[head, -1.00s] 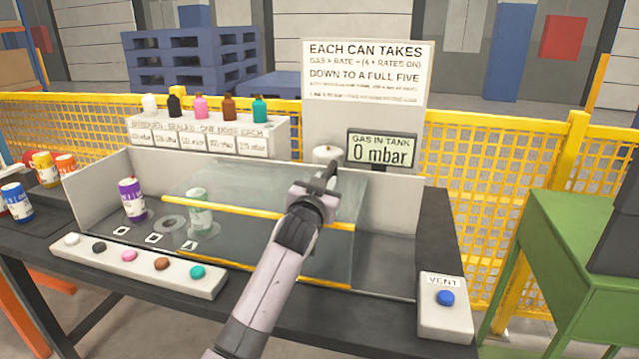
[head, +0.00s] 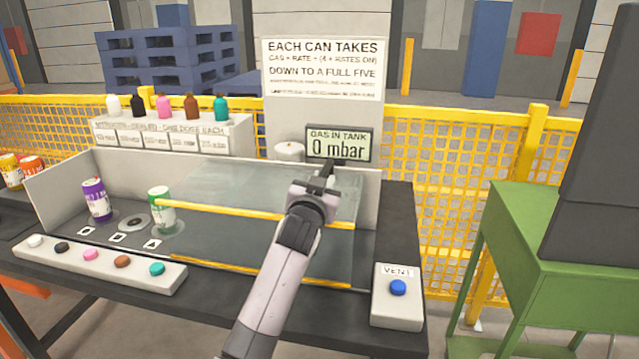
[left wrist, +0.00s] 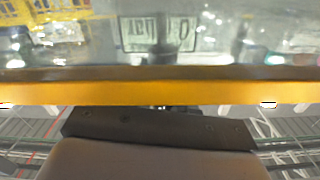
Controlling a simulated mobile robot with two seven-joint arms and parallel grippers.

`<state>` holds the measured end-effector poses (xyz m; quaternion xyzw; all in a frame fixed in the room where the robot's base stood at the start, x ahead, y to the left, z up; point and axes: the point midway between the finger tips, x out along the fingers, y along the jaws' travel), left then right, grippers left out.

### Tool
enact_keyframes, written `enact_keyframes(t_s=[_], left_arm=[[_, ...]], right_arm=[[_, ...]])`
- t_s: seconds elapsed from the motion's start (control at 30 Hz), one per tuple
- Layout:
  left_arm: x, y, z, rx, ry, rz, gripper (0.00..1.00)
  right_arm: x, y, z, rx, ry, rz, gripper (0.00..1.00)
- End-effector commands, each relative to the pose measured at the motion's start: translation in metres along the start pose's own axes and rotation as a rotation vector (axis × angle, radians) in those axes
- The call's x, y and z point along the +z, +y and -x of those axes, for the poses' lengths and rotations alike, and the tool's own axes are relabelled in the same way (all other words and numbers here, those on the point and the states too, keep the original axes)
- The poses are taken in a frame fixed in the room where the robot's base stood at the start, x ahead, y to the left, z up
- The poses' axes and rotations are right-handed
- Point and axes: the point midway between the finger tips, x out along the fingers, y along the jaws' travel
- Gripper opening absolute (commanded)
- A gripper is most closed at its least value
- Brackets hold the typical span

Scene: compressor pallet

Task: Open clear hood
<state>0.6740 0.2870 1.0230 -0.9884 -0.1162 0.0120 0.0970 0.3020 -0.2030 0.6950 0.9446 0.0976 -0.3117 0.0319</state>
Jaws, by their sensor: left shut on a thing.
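The clear hood (head: 250,185) is a see-through panel over the right part of the bench tray, with a yellow bar (head: 235,214) across it and a yellow strip (head: 260,271) along its front. My left gripper (head: 320,182) is at the right part of the bar and shut on it; the fingertips are partly hidden by the wrist. In the left wrist view the yellow bar (left wrist: 160,92) spans the whole picture. A green can (head: 161,212) stands at the hood's left edge. A purple can (head: 96,202) stands uncovered at the left. My right gripper is not in view.
A button strip (head: 100,265) runs along the front left, and a vent box (head: 397,308) is at the front right. The gas display (head: 340,145) reads 0 mbar behind the hood. Several bottles stand on a back shelf (head: 175,135). A green table (head: 540,235) is at the right.

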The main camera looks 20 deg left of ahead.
Motion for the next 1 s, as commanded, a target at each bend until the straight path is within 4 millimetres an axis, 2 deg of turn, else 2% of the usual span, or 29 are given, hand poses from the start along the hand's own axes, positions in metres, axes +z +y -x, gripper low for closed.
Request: enact_keyframes(t_s=[0.37,0.4,0.43,0.77,1.0], left_arm=[[-0.003,0.001,0.000,0.001,0.007,-0.002,0.00],[-0.003,0.001,0.000,0.001,0.007,-0.002,0.37],[-0.003,0.001,0.000,0.001,0.007,-0.001,0.44],[-0.001,0.000,0.001,0.000,0.002,-0.001,0.44],[0.000,0.001,0.021,0.001,0.003,-0.002,0.44]], right_arm=[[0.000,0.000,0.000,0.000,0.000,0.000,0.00],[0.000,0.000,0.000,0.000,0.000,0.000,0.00],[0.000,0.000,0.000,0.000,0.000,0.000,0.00],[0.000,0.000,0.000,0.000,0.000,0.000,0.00],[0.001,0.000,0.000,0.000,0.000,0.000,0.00]])
